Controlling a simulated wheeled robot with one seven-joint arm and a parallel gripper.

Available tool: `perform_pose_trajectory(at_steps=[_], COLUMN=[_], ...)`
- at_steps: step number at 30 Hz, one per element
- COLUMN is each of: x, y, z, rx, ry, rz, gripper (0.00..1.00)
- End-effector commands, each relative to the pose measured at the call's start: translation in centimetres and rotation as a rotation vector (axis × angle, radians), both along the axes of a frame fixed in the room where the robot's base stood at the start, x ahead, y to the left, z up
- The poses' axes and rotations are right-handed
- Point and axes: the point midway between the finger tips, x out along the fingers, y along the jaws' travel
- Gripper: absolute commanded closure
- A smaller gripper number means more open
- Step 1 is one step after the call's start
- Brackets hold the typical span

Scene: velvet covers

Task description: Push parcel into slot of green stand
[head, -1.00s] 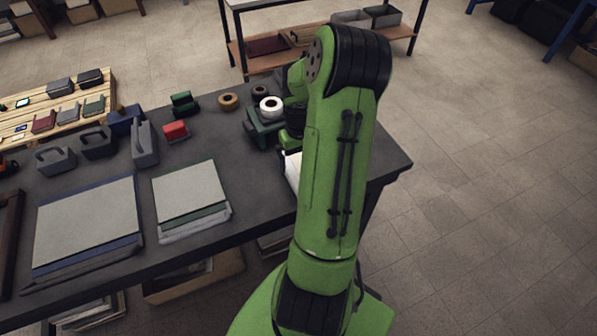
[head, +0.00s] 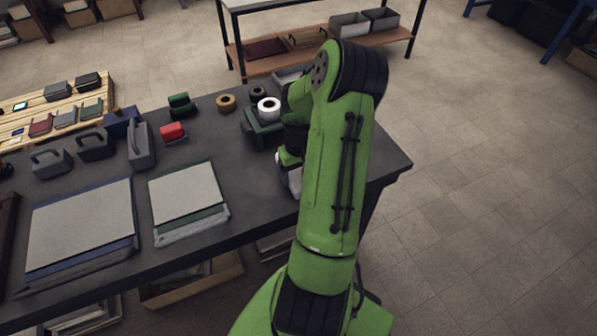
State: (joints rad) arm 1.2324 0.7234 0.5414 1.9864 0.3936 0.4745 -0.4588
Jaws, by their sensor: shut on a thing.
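My arm crosses the right end of the dark table in the head view. Its wrist and part of my gripper (head: 292,178), a pale body below a green band, show at the arm's left edge, low over the table. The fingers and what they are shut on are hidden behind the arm. A dark green stand-like object (head: 262,133) is on the table just behind and left of my gripper. Its slot cannot be made out. I cannot make out the parcel with certainty.
A white tape roll (head: 269,108), a tan roll (head: 226,103) and a red block (head: 172,131) lie near the back of the table (head: 250,205). Flat stacked panels (head: 188,192) and several grey handled objects (head: 140,145) fill the left. The table's front right is mostly clear.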

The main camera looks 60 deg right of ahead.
Motion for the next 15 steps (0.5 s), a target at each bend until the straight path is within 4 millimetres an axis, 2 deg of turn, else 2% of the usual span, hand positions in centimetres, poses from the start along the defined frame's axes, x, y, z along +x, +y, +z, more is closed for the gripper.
perform_pose_trajectory(at_steps=[10, 15], x=[0.03, 0.76], y=[-0.04, -0.49], z=[0.04, 0.08], rx=[-0.001, -0.001], ry=[-0.001, -0.002], rz=[0.002, 0.001], gripper=[0.65, 0.65])
